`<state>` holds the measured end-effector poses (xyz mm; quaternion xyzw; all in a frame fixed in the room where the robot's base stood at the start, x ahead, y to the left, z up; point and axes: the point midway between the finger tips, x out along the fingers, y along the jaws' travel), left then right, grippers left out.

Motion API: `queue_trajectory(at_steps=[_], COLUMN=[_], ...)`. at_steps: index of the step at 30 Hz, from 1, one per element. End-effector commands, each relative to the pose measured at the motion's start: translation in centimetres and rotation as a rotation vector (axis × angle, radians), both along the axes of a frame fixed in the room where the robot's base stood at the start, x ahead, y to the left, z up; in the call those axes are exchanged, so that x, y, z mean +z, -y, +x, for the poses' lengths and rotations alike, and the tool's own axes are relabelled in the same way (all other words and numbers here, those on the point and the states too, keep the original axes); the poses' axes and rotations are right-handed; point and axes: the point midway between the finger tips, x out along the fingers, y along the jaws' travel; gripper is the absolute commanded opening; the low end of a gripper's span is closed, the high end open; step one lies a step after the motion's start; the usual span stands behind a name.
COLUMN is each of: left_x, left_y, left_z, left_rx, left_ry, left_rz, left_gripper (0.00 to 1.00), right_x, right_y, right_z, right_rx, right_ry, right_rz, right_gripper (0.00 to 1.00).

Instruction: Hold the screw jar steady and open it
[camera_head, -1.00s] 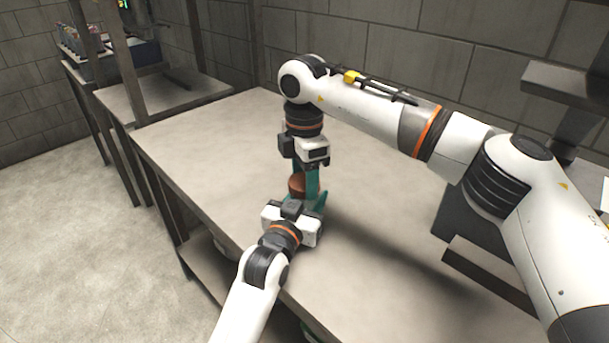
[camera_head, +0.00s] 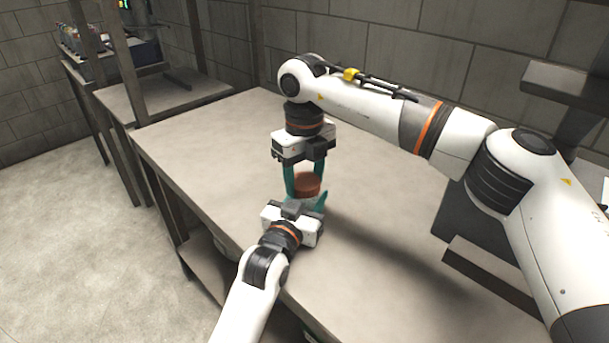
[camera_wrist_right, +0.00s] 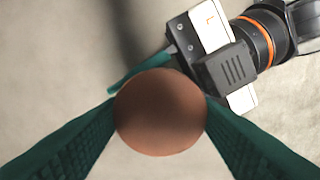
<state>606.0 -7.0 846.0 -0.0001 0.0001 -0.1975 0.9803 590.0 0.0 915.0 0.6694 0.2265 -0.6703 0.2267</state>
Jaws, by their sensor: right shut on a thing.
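The screw jar stands upright on the table, with its round reddish-brown lid (camera_head: 307,184) on top. The lid also fills the middle of the right wrist view (camera_wrist_right: 160,112). My right gripper (camera_head: 305,188) points straight down from above, its teal fingers on opposite sides of the lid and shut on it. My left gripper (camera_head: 306,204) reaches in low from the front at the jar's body. One of its teal fingers shows beside the jar. The jar's body is mostly hidden by the left gripper and the lid, so the left fingers' closure cannot be seen.
The grey table (camera_head: 210,150) is clear around the jar. Its front left edge runs close to my left arm. A dark raised block (camera_head: 490,270) stands at the right. A second table with a crate of bottles (camera_head: 85,42) is at the back left.

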Motion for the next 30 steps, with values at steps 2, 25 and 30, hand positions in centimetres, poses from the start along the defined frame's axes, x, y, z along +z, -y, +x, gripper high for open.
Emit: queue_trajectory(at_steps=[2,25,30], left_x=[-0.04,-0.04,-0.05], left_y=[0.04,0.06,0.06], left_z=[-0.03,-0.04,-0.04], left_rx=[-0.001,-0.001,-0.001], left_ry=[-0.001,-0.001,-0.001], left_rz=[0.000,0.000,0.000], left_gripper=[0.00,0.00,0.00], right_x=[0.07,0.19,0.22], right_y=[0.01,0.02,0.04], right_z=[0.06,0.01,0.01], right_rx=[0.182,2.064,2.474], right_ry=[0.002,0.002,0.001], right_rz=[0.001,0.000,-0.001], right_gripper=[0.27,0.27,0.27])
